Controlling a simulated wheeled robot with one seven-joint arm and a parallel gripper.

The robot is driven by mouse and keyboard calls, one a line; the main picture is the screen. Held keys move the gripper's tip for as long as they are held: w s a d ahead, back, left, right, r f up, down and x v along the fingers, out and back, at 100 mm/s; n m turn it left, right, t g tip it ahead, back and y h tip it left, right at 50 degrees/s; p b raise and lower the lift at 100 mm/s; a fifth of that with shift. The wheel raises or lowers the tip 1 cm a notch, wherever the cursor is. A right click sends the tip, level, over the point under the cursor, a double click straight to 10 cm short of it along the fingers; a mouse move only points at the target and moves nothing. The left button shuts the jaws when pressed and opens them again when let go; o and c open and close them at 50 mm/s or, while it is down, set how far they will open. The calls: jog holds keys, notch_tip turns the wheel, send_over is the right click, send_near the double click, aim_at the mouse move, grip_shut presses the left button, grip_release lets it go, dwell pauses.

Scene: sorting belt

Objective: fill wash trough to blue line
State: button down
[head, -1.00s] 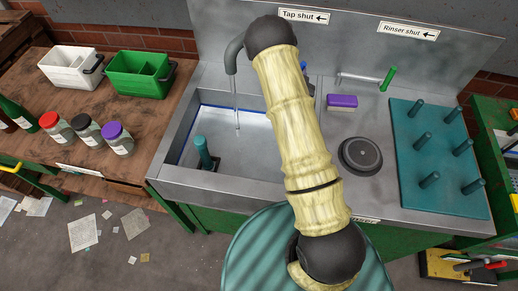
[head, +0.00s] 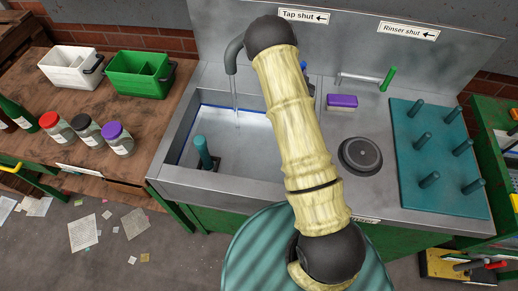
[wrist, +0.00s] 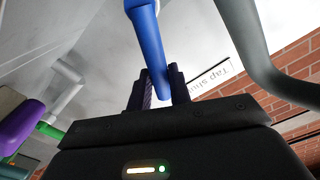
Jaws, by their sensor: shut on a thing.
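The wash trough (head: 172,176) is a steel basin with a blue line (head: 232,108) along its inner walls. A thin stream of water (head: 236,108) falls from the grey tap spout (head: 234,62) into it. Clear water seems to lie in the trough with its surface below the line; the exact level is hard to read. A teal upright pipe (head: 203,150) stands in the trough's front part. In the wrist view my gripper (wrist: 160,82) is shut on the blue tap lever (wrist: 148,40).
A "Tap shut" sign (head: 303,15) with a left arrow is on the splashback. Right of the trough are a purple-topped sponge (head: 342,101), a green-handled rinser (head: 387,78), a round dark disc (head: 360,155) and a teal peg board (head: 409,190). Jars and bins stand on the left bench.

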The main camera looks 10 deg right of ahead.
jog(key=shift+a+f, duration=0.1)
dwell(0.4)
jog(key=shift+w+a+r+n+b, duration=0.2)
jog(key=shift+a+n, duration=0.25)
jog(key=shift+n, duration=0.3)
jog(key=shift+w+a+r+n+b, duration=0.15)
jog(key=shift+a+n, duration=0.25)
jog(key=shift+n, duration=0.35)
jog(key=shift+f, duration=0.1)
jog(key=n, duration=0.1)
jog(key=a+n, duration=0.1)
jog(key=shift+w+a+n+b, duration=0.3)
jog(key=shift+w+n+b, duration=0.05)
jog(key=shift+n, duration=0.05)
jog(key=c, duration=1)
grip_release()
jog(key=shift+r, duration=0.2)
jog(key=b+v, duration=0.1)
jog(key=v, duration=0.7)
jog(key=shift+b, duration=0.4)
